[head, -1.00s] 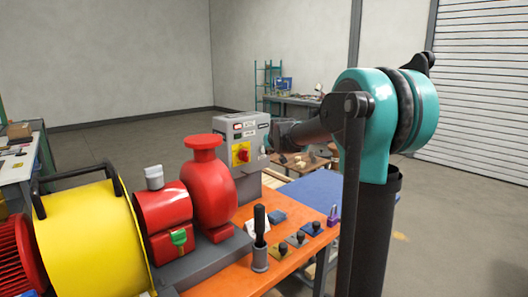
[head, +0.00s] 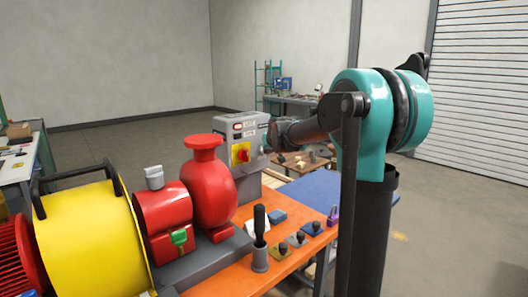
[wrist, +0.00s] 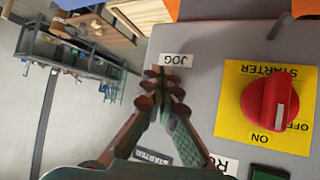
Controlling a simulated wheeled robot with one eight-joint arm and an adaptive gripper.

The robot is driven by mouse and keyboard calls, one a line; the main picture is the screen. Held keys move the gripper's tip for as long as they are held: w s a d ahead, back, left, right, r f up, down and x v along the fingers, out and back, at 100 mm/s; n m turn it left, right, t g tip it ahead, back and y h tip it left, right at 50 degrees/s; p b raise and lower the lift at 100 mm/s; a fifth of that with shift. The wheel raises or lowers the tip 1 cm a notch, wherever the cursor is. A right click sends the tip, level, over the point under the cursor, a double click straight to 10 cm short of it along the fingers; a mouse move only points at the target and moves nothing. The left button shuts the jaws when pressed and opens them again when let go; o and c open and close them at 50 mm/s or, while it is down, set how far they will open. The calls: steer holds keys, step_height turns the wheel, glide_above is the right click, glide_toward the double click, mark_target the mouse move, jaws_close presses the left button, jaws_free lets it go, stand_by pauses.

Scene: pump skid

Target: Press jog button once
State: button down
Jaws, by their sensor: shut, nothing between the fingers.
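The grey control box (head: 250,187) stands on the orange bench in the head view; its face fills much of the wrist view (wrist: 205,50). A white JOG label (wrist: 176,60) shows upside down there. The jog button itself is not visible; my fingers cover the area beside the label. My gripper (wrist: 163,80) is shut and empty, its fingertips together over the panel next to the JOG label. I cannot tell whether the tips touch anything. In the head view my gripper (head: 270,138) is at the box's right side, partly hidden.
A red rotary starter switch (wrist: 268,103) on a yellow plate (wrist: 232,125) sits right of my fingers in the wrist view. A dark button (wrist: 268,173) shows at the bottom edge. The red pump (head: 208,190) and yellow guard (head: 90,240) stand left on the orange bench (head: 230,278).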

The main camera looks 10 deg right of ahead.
steer(key=shift+w+a, duration=0.3)
steer(key=shift+w, duration=0.05)
stand_by(0.6)
steer(key=shift+s+d, duration=0.55)
steer(key=shift+s, duration=0.15)
steer(key=s+d, duration=0.1)
steer(key=s, duration=0.1)
steer(key=s+d, duration=0.2)
stand_by(0.7)
steer(key=shift+s, duration=0.1)
stand_by(0.4)
